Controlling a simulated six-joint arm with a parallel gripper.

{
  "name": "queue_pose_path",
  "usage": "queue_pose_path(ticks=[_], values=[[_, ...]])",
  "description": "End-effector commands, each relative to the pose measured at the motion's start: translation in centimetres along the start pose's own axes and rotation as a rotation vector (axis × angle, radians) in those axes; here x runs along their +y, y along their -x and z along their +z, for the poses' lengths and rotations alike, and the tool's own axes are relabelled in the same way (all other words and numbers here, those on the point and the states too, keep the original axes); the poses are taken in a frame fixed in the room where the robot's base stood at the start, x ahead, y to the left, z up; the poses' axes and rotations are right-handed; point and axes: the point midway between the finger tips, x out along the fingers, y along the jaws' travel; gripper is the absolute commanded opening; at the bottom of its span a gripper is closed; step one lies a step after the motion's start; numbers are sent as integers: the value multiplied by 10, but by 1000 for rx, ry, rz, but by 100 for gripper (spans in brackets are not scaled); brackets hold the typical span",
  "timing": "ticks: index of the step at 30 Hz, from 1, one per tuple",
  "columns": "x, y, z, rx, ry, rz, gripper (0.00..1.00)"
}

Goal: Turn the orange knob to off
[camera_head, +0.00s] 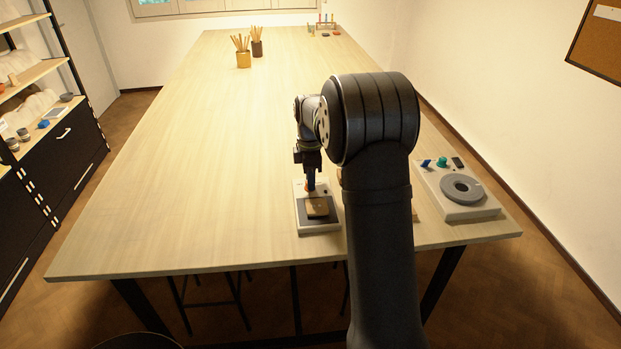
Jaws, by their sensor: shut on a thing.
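My gripper (310,182) points down over the back of a small white appliance (318,229) near the front of the table. It is shut on the orange knob (308,188), of which only a little orange shows between and below the fingers. The knob's pointer and its setting are too small and covered to read. The appliance has a dark grey top plate (303,213) with a brown block (317,207) lying on it, in front of the knob.
A second white appliance (470,211) with a grey ring, a blue knob (426,163) and a green knob (442,162) stands at right. The table's left side is clear.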

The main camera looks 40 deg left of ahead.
Motion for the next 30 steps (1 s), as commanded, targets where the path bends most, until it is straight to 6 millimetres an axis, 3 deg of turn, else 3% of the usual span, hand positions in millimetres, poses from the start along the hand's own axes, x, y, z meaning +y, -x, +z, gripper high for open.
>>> queue_pose_path(ticks=[10,27,28,30], values=[[2,2,0,-5,149,6,0],[2,2,0,-6,179,6,0],[2,2,0,-6,179,6,27],[1,2,0,-6,178,6,41]])
